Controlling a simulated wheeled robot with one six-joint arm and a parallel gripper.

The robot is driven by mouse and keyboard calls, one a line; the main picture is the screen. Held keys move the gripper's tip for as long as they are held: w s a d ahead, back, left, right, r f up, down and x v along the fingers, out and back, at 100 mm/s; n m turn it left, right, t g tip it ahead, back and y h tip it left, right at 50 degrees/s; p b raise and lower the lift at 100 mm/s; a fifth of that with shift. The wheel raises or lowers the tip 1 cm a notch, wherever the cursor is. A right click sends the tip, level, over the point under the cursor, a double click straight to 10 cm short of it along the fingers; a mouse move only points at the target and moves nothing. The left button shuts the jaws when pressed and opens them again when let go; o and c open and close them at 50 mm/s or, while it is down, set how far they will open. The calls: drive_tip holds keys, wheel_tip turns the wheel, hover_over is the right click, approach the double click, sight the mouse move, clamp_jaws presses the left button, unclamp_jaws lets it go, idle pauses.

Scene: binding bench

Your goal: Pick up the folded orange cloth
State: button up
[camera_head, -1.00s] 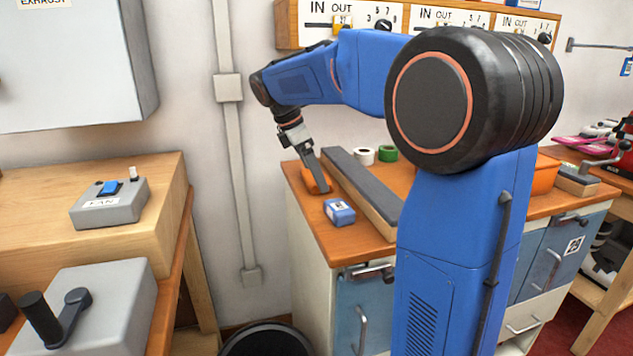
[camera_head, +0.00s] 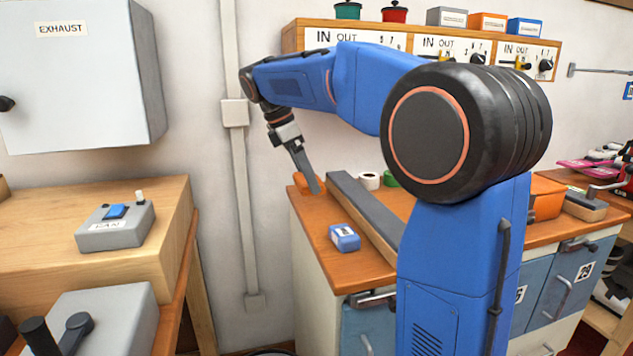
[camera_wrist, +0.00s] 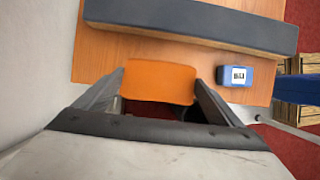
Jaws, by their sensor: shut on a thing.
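The folded orange cloth (camera_wrist: 158,82) is between the two fingers of my gripper (camera_wrist: 160,88) in the wrist view, with a finger against each side. In the head view my gripper (camera_head: 314,188) points down at the left end of the orange-brown bench top, and the cloth (camera_head: 301,180) shows partly behind the fingers. My gripper is shut on the cloth. Whether the cloth touches the bench top or is just above it, I cannot tell.
A long grey-topped bar (camera_head: 365,215) lies right of the cloth. A blue box with a white label (camera_head: 344,238) is in front. White (camera_head: 369,181) and green (camera_head: 389,179) rolls stand behind the bar. The wall (camera_head: 262,190) is close on the left.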

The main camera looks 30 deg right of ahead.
drive_tip(key=w+a, duration=0.3)
drive_tip(key=a, duration=1.3)
drive_tip(key=shift+w+a, duration=0.1)
